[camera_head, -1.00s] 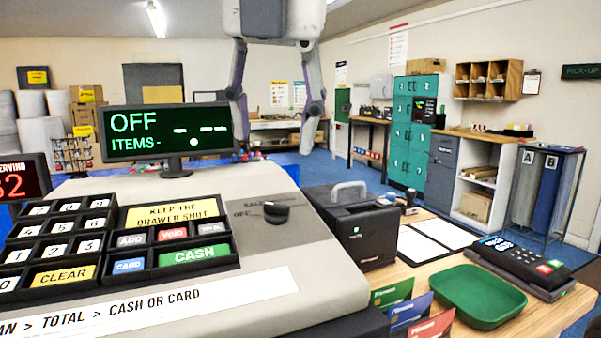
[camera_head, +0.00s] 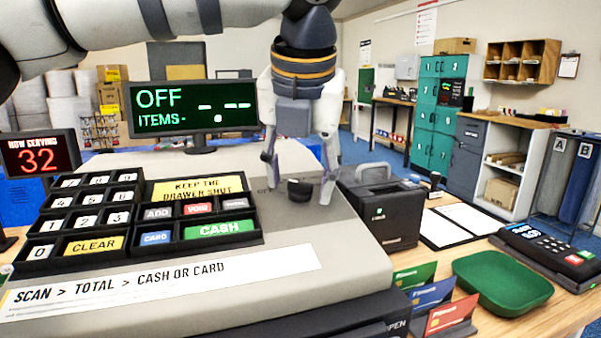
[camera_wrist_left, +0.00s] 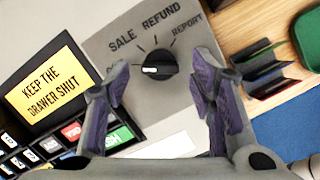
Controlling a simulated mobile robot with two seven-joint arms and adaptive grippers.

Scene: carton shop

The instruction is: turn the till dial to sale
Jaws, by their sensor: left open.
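The black till dial (camera_head: 300,189) sits on the grey top of the till (camera_head: 340,245), right of the keypad. In the left wrist view the dial (camera_wrist_left: 157,67) has a white pointer mark on its left side, toward the partly hidden OFF label, with SALE, REFUND and REPORT around it. The till display (camera_head: 192,108) reads OFF. My left gripper (camera_head: 299,185) points down over the dial, its fingers open on either side of it in the head view. In the left wrist view the fingertips (camera_wrist_left: 163,82) are apart with nothing between them but the dial area. My right gripper is not in view.
A black printer (camera_head: 385,215) stands just right of the till. Card holders (camera_head: 433,292), a green tray (camera_head: 502,280) and a card terminal (camera_head: 548,246) lie on the wooden counter. The keypad (camera_head: 140,215) is left of the dial.

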